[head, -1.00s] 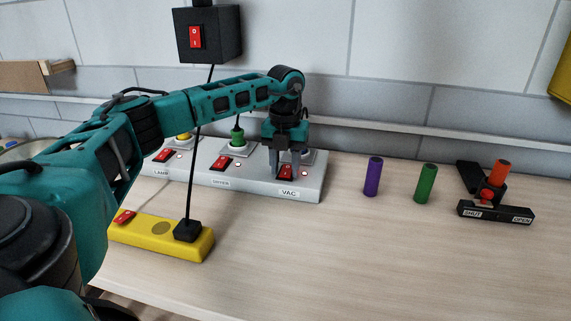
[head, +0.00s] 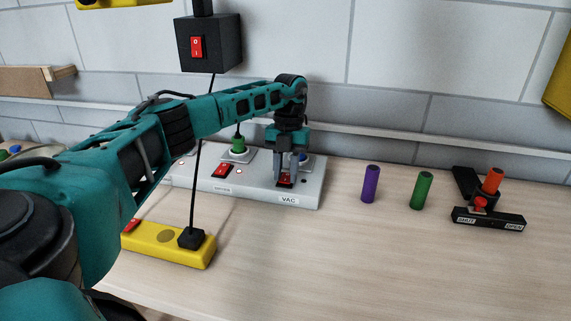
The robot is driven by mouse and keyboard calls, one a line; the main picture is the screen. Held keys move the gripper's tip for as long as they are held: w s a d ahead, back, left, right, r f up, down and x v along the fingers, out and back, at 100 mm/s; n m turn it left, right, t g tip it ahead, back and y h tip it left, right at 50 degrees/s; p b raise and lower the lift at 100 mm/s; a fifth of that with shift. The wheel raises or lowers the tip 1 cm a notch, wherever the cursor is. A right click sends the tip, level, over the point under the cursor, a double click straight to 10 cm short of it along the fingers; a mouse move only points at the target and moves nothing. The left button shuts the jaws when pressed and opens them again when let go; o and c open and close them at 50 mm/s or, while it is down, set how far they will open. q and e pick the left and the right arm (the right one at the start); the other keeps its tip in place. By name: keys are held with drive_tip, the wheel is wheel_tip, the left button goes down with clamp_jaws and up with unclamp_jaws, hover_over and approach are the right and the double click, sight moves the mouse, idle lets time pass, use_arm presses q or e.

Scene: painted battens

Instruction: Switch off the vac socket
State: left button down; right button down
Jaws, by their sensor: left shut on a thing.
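The grey socket strip (head: 312,192) lies along the back of the worktop. Its VAC label (head: 288,199) is at the right end, below the red VAC rocker switch (head: 285,182). My left gripper (head: 289,178) points down over that switch, with its fingertips at the rocker. It is shut on the switch, and its fingers partly hide it. I cannot tell which way the rocker is tipped. My right gripper is not in view.
A green plug (head: 238,145) stands in the middle socket beside another red switch (head: 222,170). A yellow strip (head: 165,244) lies in front. Purple (head: 370,184) and green (head: 421,190) cylinders and a black SHUT/OPEN valve (head: 488,218) stand right. The front right worktop is clear.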

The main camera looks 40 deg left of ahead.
use_arm(q)
drive_tip(key=shift+w+a+r+g, duration=0.1)
drive_tip(key=shift+w+r+g, duration=0.05)
drive_tip(key=shift+g, duration=0.15)
drive_tip(key=c, duration=0.8)
unclamp_jaws()
drive_tip(key=shift+c, duration=0.2)
drive_tip(key=v, duration=1.2)
drive_tip(key=shift+a+r+p, duration=0.3)
drive_tip(key=shift+r+p, duration=0.1)
